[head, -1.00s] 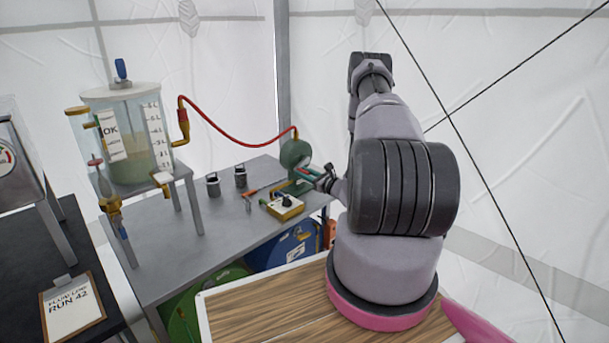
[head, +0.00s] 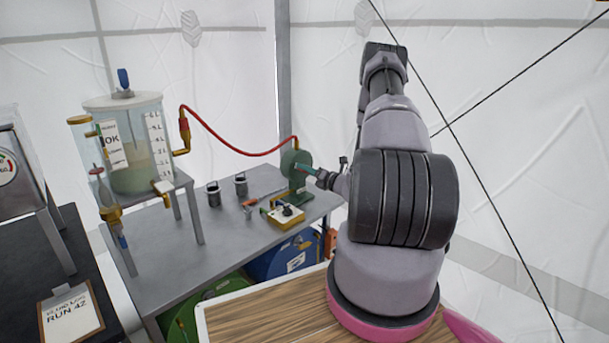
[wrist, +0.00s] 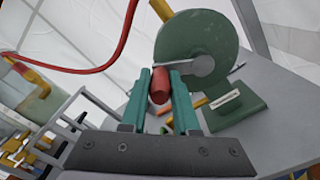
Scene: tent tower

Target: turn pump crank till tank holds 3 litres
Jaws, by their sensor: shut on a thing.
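The green pump (head: 297,170) stands at the far right end of the metal table; its round housing also shows in the wrist view (wrist: 203,55). My gripper (wrist: 160,88) is shut on the red crank handle (wrist: 159,84), with one teal finger on each side of it. A grey crank arm (wrist: 187,69) runs from the handle to the hub of the housing. In the head view my gripper (head: 305,170) hides the handle. The clear tank (head: 130,150) stands on a stand at the left, with a litre scale (head: 157,145) and pale liquid in its lower part.
A red hose (head: 230,146) arches from tank to pump. Two dark canisters (head: 214,194), a yellow box with a knob (head: 286,213) and a tool with an orange handle (head: 250,202) lie on the table. A clipboard (head: 71,314) lies lower left.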

